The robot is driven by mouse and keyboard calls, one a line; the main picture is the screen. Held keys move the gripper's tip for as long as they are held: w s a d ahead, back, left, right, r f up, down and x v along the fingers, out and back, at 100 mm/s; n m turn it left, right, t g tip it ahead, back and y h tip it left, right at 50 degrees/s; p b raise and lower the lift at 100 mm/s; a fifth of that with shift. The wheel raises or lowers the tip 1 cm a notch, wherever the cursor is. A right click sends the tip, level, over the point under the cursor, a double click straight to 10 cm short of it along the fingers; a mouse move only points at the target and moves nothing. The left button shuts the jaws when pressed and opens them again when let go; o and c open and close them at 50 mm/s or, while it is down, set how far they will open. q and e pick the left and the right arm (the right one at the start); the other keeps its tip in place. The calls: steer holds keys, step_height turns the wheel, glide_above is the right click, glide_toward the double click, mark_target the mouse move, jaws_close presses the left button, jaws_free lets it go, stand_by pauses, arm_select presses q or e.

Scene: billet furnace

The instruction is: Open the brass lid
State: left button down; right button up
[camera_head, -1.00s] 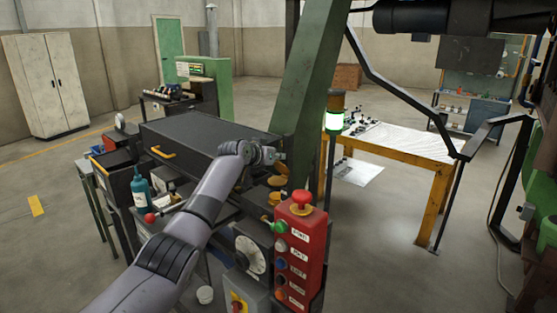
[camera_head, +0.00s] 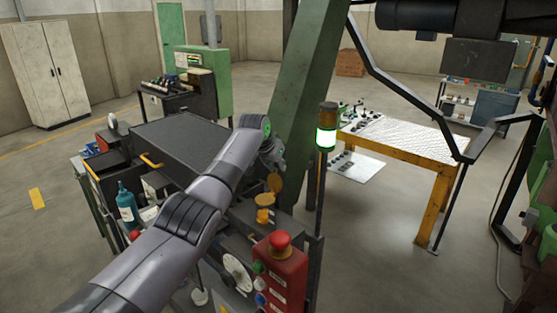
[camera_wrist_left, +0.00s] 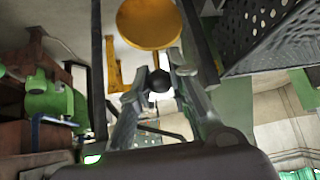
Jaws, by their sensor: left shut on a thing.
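The brass lid (camera_head: 275,183) is a round disc standing steeply tilted above a brass cup (camera_head: 264,202) in the head view. In the left wrist view the lid's broad round face (camera_wrist_left: 150,22) is at the top, with a thin stem leading to a black ball knob (camera_wrist_left: 159,82). My left gripper (camera_wrist_left: 158,84) is shut on this knob, one finger on each side. In the head view the left gripper (camera_head: 273,158) is just above the lid, partly hidden by my arm. My right gripper is not in view.
A red button box (camera_head: 280,270) stands in front of the cup. A green beam (camera_head: 306,95) rises behind. A black cabinet (camera_head: 180,140) is left of my arm.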

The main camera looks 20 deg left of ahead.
arm_select(q)
steer(key=shift+f, duration=0.15)
steer(key=c, duration=1.5)
jaws_free()
steer(key=shift+o, duration=0.2)
steer(key=v, duration=1.2)
steer(key=shift+f, duration=0.1)
